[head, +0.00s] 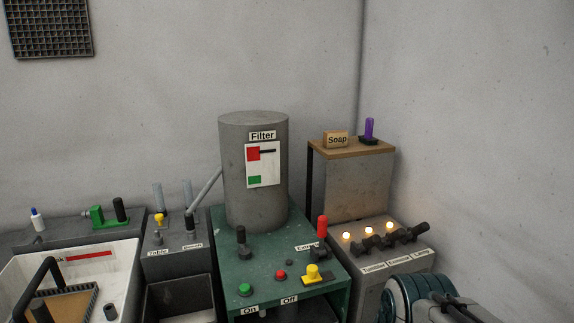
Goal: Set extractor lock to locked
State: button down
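A label reading "Extra…" (306,247), its end hidden, is on the green bench (265,265) in the head view. Beside it a red-handled lever (322,227) stands upright on a dark base. My gripper is not seen.
A grey cylinder labelled "Filter" (240,185) stands on the bench. A black-handled lever (241,238), green button (245,289) and red button (280,275) are nearby. Right are a box with lit lamps (374,237) and black levers, and a soap shelf (352,150).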

aim_at(313, 275)
jog(key=z, duration=0.25)
jog(key=k, duration=0.3)
jog(key=u, duration=0.6)
jog(key=i, duration=1.1)
jog(key=z, duration=0.35)
